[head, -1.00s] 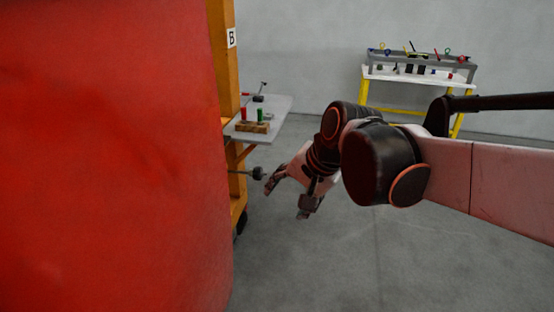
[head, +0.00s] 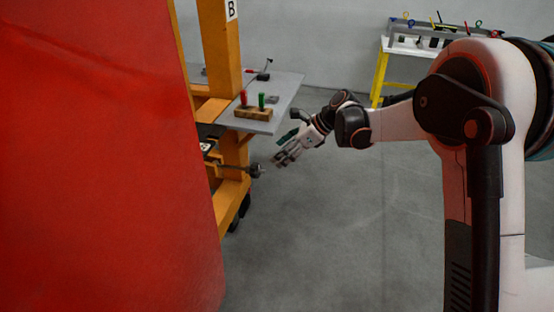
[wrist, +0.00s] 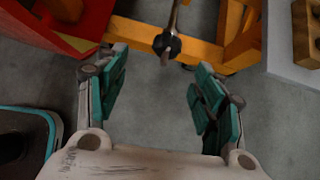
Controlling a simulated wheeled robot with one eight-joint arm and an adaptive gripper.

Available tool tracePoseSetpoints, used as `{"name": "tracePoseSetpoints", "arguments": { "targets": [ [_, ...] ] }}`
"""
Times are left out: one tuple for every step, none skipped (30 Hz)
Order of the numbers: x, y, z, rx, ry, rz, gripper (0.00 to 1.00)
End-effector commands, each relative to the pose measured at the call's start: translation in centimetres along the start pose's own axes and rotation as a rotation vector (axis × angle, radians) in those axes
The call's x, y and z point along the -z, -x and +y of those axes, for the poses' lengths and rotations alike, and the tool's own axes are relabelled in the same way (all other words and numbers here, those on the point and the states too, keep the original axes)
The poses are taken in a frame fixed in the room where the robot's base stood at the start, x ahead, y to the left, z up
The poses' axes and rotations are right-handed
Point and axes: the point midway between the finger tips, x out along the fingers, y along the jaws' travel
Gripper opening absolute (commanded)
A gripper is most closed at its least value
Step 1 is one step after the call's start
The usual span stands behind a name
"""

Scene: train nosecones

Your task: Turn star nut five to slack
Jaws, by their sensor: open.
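A dark star nut (head: 256,170) sits on the end of a rod that sticks out from the orange frame, below the grey shelf. Its number cannot be read. In the wrist view the star nut (wrist: 167,45) is ahead of my gripper, roughly centred between the fingers and beyond their tips. My gripper (head: 281,151) is open and empty, just right of the nut and apart from it. In the wrist view both teal finger pads of my gripper (wrist: 159,85) are spread wide.
The orange frame (head: 220,45) carries a grey shelf (head: 285,90) with a wooden block (head: 253,113) holding red and green pegs. A large red nosecone (head: 100,170) fills the left. A workbench (head: 415,48) stands at the back. The floor (head: 310,240) is clear.

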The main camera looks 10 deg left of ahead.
Motion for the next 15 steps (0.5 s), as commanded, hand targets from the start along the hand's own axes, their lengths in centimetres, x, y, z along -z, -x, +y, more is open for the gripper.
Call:
{"name": "tracePoseSetpoints", "arguments": {
  "targets": [
    [-0.1, -0.9, -0.2, -0.013, -0.026, -0.010, 0.62],
    [-0.1, -1.3, -0.3, -0.019, -0.040, -0.014, 0.62],
    [-0.1, -1.8, -0.4, -0.026, -0.056, -0.019, 0.62],
    [-0.1, -2.0, -0.4, -0.030, -0.065, -0.023, 0.62],
    [-0.1, -2.2, -0.4, -0.032, -0.071, -0.025, 0.62],
    [-0.1, -2.4, -0.5, -0.035, -0.077, -0.027, 0.62],
    [-0.1, -2.6, -0.5, -0.036, -0.079, -0.027, 0.62],
    [0.0, -2.9, -0.5, -0.036, -0.081, -0.028, 0.62],
    [0.0, -3.2, -0.5, -0.036, -0.081, -0.028, 0.62],
    [0.0, -3.5, -0.5, -0.036, -0.081, -0.027, 0.62],
    [0.0, -3.9, -0.4, -0.036, -0.081, -0.027, 0.62],
    [0.0, -4.5, -0.4, -0.036, -0.080, -0.027, 0.62],
    [0.0, -5.0, -0.4, -0.036, -0.079, -0.027, 0.62],
    [0.0, -5.6, -0.3, -0.036, -0.078, -0.027, 0.62],
    [0.0, -6.4, -0.3, -0.036, -0.078, -0.027, 0.62]
  ]
}}
